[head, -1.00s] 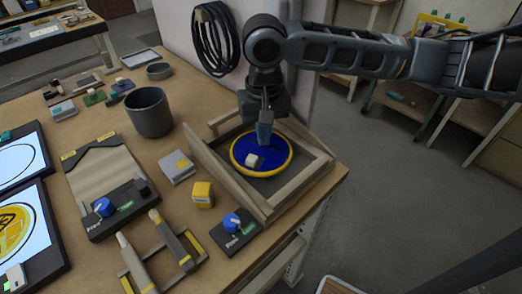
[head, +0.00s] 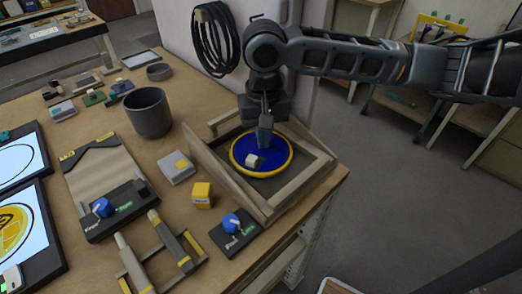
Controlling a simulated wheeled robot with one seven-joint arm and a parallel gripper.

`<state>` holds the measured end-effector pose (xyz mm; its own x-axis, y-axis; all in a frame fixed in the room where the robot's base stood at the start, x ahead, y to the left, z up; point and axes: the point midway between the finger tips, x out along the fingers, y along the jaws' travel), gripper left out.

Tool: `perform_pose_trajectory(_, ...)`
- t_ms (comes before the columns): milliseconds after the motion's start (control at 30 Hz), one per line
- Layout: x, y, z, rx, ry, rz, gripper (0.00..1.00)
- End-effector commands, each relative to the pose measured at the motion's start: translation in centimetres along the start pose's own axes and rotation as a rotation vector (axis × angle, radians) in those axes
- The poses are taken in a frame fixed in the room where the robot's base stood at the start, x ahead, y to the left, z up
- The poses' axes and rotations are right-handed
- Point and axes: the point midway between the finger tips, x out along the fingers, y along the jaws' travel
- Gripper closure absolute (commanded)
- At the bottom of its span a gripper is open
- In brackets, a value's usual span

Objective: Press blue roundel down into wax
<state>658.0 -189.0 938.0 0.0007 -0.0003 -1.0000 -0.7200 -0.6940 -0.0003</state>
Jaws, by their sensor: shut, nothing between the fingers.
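The blue roundel (head: 274,160) is a flat blue disc with a yellow rim. It lies inside a shallow wooden frame (head: 249,199) at the right end of the bench. A small pale block (head: 253,161) sits on the disc, left of its middle. My gripper (head: 264,146) is shut and empty, pointing down over the upper part of the roundel. Its tips appear to be at or just above the blue surface; I cannot tell whether they touch. The wax is not clearly distinguishable; a dark grey bed shows around the disc inside the frame.
A dark cup (head: 149,112) stands left of the frame. A yellow block (head: 202,195), a grey box (head: 177,167) and a blue-knobbed control (head: 236,233) sit close by the frame's left side. A coiled cable (head: 214,38) hangs behind.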

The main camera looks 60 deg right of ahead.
Motion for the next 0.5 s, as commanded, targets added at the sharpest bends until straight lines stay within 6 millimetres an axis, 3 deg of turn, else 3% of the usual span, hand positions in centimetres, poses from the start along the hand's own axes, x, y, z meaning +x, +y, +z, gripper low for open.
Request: perform_pose_trajectory(500,-0.24,0.00,0.05,0.000,-0.002,0.001,1.00)
